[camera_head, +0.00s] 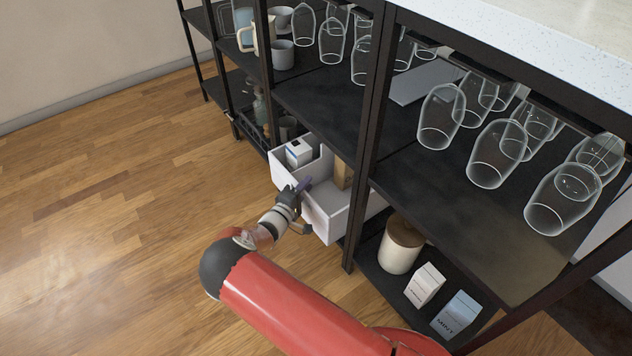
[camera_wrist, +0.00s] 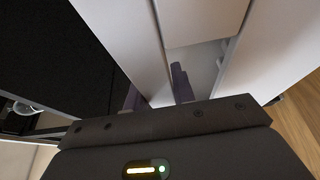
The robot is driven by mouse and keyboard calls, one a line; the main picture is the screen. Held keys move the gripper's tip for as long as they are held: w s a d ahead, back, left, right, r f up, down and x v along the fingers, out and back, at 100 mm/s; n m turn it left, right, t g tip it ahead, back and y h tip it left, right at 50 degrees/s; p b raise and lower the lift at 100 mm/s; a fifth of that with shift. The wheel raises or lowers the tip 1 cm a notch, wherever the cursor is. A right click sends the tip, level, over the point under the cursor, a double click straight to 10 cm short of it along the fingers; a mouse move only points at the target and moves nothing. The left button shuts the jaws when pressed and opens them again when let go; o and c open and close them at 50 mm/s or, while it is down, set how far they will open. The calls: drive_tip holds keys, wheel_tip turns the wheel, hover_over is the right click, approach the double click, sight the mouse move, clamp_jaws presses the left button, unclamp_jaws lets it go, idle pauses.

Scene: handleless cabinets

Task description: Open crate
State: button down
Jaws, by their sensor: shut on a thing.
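The white crate (camera_head: 322,217) stands partly pulled out of the lower level of the black shelf unit, over the wooden floor. A small white box (camera_head: 298,152) and a brown item (camera_head: 343,173) are inside it. My gripper (camera_head: 302,186) is at the middle of the crate's front, shut on its front wall. In the wrist view, my gripper's fingers (camera_wrist: 156,88) lie on either side of a white wall of the crate (camera_wrist: 128,40). My arm hides part of the crate's front in the head view.
A beige canister (camera_head: 401,245) and two small cartons (camera_head: 425,285) stand on the low shelf to the right. Wine glasses (camera_head: 498,152) hang and mugs (camera_head: 283,54) stand above. A black post (camera_head: 366,130) rises beside the crate. The floor at left (camera_head: 110,220) is clear.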

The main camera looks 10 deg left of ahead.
drive_tip(key=s+a+b, duration=0.4)
drive_tip(key=s+a, duration=0.8)
drive_tip(key=s, duration=0.2)
drive_tip(key=shift+a+b, duration=0.15)
drive_tip(key=shift+b, duration=0.15)
drive_tip(key=shift+f, duration=0.1)
drive_tip(key=c, duration=1.2)
unclamp_jaws()
drive_tip(key=shift+o, duration=0.2)
drive_tip(key=shift+w, duration=0.1)
drive_tip(key=v, duration=0.8)
